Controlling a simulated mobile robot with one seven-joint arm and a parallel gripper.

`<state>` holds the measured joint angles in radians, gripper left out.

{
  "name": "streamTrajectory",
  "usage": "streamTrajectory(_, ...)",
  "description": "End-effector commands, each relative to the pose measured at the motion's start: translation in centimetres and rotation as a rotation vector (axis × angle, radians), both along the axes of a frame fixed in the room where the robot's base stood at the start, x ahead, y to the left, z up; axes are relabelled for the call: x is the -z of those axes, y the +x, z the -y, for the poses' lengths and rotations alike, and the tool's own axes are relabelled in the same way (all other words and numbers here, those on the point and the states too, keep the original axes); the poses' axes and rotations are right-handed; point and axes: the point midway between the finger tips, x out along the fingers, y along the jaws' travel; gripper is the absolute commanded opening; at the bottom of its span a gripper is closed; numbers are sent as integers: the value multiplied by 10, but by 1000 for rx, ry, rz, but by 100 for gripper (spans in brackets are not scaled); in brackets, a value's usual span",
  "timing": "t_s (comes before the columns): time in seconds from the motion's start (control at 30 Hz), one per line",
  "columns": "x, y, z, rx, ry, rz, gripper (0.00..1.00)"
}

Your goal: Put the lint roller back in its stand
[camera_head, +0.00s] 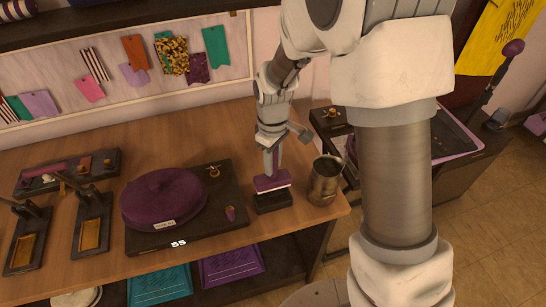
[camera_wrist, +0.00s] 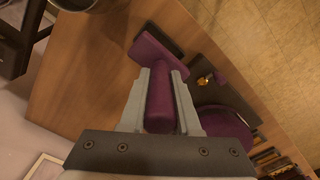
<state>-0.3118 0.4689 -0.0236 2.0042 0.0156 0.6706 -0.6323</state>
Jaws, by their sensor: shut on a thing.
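My gripper (camera_head: 272,160) is shut on the purple handle of the lint roller, with its fingers on either side of it. In the wrist view, the handle (camera_wrist: 160,100) lies between the fingers and the wider purple head (camera_wrist: 150,55) is beyond them. In the head view, the roller head (camera_head: 268,183), purple with a pale strip below, is low and directly above the small black stand (camera_head: 273,203). The stand's dark edge also shows past the head in the wrist view (camera_wrist: 164,39). I cannot tell whether the roller touches the stand or sits inside it.
A metal mug (camera_head: 324,181) stands close to the right of the stand, near the table's right end. A black board with a round purple cushion (camera_head: 163,197) is to the left. Bare wooden tabletop (camera_head: 190,130) lies behind the board.

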Motion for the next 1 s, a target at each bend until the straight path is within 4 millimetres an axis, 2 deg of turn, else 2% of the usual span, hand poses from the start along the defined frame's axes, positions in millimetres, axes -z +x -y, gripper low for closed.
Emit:
streamTrajectory(0.37,3,0,0,2,-1,1,0)
streamTrajectory(0.87,47,0,1,3,0,1,0)
streamTrajectory(0.9,40,0,1,3,1,2,0)
streamTrajectory(1.0,40,0,1,3,0,1,0)
